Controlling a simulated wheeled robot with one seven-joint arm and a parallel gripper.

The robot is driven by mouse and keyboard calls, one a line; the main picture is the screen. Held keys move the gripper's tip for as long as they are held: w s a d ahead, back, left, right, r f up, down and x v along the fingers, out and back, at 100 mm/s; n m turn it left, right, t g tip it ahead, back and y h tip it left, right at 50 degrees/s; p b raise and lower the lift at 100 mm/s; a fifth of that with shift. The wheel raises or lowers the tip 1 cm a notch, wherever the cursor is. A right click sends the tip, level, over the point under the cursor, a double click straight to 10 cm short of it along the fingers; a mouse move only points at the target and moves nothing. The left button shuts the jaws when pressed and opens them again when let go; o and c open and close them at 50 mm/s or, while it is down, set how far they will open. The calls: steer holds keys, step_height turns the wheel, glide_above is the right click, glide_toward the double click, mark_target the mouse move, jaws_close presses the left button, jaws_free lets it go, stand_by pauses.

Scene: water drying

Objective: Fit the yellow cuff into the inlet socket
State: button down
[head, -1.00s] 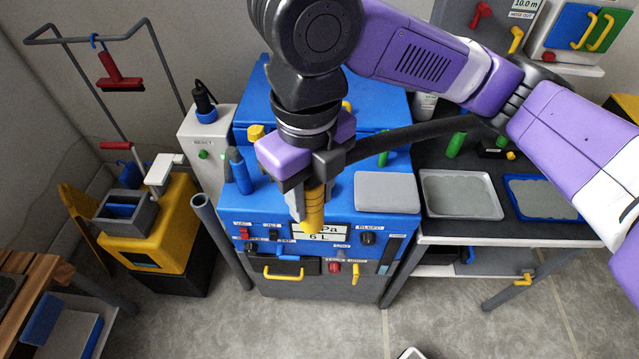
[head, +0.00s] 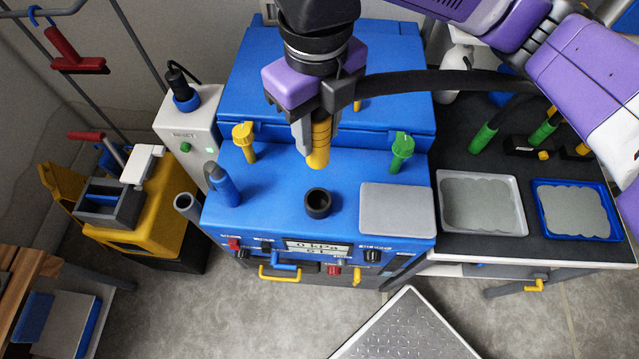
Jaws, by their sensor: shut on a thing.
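My gripper (head: 306,138) is shut on the yellow cuff (head: 318,150), which points down at the end of a black hose (head: 440,82). The inlet socket, a black ring (head: 317,203), stands on the top of the blue machine (head: 275,190). The cuff's lower end is above and behind the socket in the picture, apart from it. The cuff looks close to upright. The exact height of the cuff over the top is hard to tell from this view.
A yellow knob (head: 243,135) and a green knob (head: 402,146) flank the gripper. Trays (head: 480,176) stand on the right bench. A metal-topped platform (head: 408,330) is on the floor in front.

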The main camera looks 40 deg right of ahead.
mark_target(317, 160)
step_height(317, 160, down, 20)
steer(key=shift+r+b, duration=0.2)
steer(key=shift+b, duration=0.1)
steer(key=shift+f, duration=0.1)
steer(key=shift+f, duration=0.1)
steer(key=c, duration=1)
jaws_free()
step_height(317, 160, up, 12)
steer(key=shift+r, duration=0.2)
